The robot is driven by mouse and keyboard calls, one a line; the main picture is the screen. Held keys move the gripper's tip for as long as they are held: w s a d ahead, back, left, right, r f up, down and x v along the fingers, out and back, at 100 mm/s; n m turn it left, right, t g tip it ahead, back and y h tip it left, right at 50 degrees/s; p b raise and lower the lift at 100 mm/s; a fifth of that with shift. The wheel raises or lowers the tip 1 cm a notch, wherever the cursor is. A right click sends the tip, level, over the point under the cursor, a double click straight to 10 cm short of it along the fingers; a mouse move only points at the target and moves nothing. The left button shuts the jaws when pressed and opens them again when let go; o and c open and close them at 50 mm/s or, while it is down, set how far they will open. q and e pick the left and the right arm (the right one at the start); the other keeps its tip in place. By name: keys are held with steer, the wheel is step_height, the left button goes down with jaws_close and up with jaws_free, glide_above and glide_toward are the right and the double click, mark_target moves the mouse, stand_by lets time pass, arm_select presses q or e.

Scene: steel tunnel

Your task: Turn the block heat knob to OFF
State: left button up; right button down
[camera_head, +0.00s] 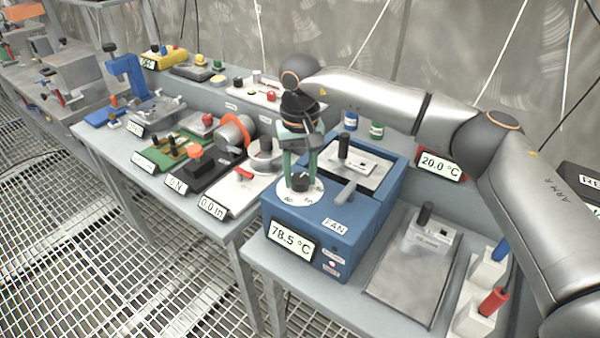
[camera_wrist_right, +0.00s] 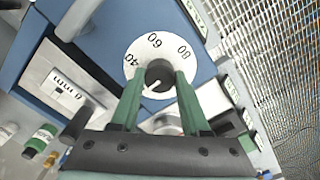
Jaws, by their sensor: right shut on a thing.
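The block heat knob (camera_head: 301,181) is a dark round knob on a white dial plate (camera_head: 289,193) on top of the blue heater box (camera_head: 300,222). The box's display (camera_head: 291,240) reads 78.5 °C. My right gripper (camera_head: 300,176) reaches down from above, its green fingers shut on the knob. In the right wrist view the knob (camera_wrist_right: 158,76) sits between the fingertips (camera_wrist_right: 157,84), and the dial (camera_wrist_right: 152,47) shows 40, 60 and 80. The fingers and palm hide part of the dial, and I see no OFF mark. My left gripper is not in view.
A grey lever (camera_head: 346,194) and a FAN label (camera_head: 336,226) are close to the dial. A black-handled block (camera_head: 343,150) stands in the heater's well. A grey plate with another black handle (camera_head: 425,214) lies to the right. Several devices crowd the bench at left.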

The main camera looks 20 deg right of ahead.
mark_target(300, 177)
steer(key=shift+c, duration=1.9)
jaws_free()
steer(key=shift+r, duration=0.1)
step_height(300, 177, up, 12)
steer(key=shift+r, duration=0.2)
